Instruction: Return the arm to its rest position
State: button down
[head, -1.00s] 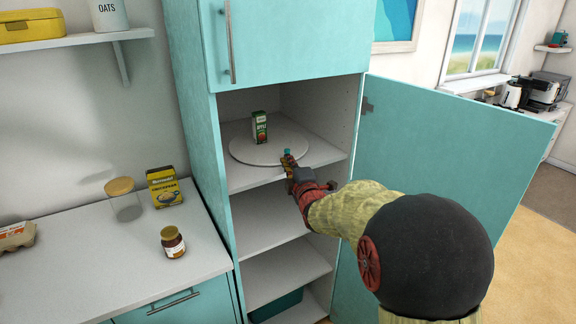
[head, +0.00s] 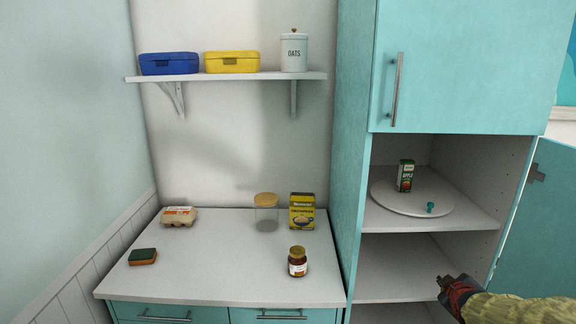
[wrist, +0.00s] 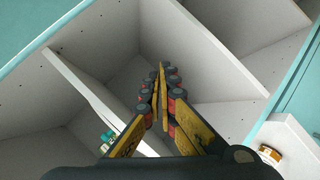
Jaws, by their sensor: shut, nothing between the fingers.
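My gripper (head: 445,284) is at the lower right of the head view, in front of the open tall cupboard and below the level of its turntable shelf. In the wrist view my gripper (wrist: 158,72) has its two yellow fingers together with nothing between them. Most of my arm is out of the head view at the lower right.
The turquoise cupboard's door (head: 545,215) stands open at right. A juice carton (head: 405,176) and a small teal item (head: 431,208) are on the white turntable (head: 395,203). The counter (head: 210,262) at left holds a jar (head: 298,262), a yellow box (head: 302,211) and other items.

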jog(key=s+a+f+m+g+y, duration=0.1)
jog(key=s+a+m+g, duration=0.25)
jog(key=s+a, duration=0.6)
jog(key=s+a+f+m+g+y, duration=0.15)
jog(key=s+a+m+g, duration=0.35)
jog(key=s, duration=0.7)
jog(key=s+a+r+n+t+y, duration=0.1)
jog(key=s+a+r, duration=0.2)
jog(key=s+a, duration=0.2)
jog(key=s+a+r+n+t+y, duration=0.1)
jog(key=s+a+r+t, duration=0.1)
jog(key=s+a+r, duration=0.2)
jog(key=s+a, duration=0.1)
jog(key=a, duration=0.1)
jog(key=shift+s+a+r, duration=0.3)
jog(key=shift+s+a, duration=0.05)
jog(key=shift+a, duration=0.05)
